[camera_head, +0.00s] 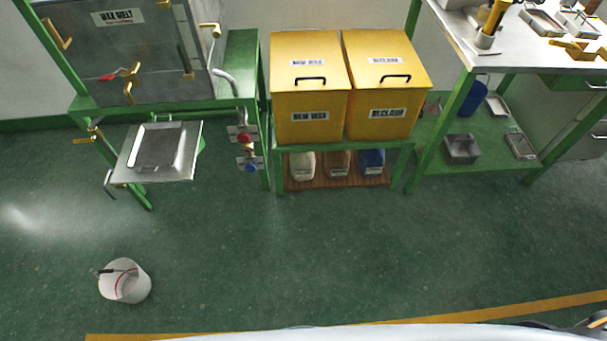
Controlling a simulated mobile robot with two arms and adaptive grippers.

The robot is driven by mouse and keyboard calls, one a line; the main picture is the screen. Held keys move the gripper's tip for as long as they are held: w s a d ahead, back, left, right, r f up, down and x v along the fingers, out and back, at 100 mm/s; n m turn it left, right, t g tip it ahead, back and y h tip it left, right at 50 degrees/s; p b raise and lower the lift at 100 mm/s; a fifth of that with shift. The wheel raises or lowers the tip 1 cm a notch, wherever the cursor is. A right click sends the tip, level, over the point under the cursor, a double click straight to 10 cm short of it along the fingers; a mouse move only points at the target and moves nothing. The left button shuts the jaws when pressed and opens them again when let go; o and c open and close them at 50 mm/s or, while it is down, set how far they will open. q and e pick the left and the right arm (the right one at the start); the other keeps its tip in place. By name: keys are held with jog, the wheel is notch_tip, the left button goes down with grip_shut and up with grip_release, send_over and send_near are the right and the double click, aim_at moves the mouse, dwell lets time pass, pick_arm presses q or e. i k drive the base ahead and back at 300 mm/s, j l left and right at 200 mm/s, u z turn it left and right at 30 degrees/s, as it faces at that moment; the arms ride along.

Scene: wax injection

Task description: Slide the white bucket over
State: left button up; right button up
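The white bucket (125,283) stands upright on the green floor at the lower left, seen from above. A thin red curved line, maybe its handle, shows at its mouth. A dark, thin handle-like piece sticks out over its left rim; I cannot tell what it belongs to. Nothing of mine touches the bucket. My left gripper is out of the picture. At the bottom right edge a small dark part, perhaps of my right arm, shows, but no gripper fingers can be made out there.
The wax melt machine (150,50) with its metal tray shelf (188,166) stands behind the bucket. Two yellow bins (309,120) sit on a green stand at the middle. A workbench (455,35) is at right. The floor between is clear; a yellow line (510,311) crosses the front.

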aim_at(121, 279)
jog(key=u, duration=1.9)
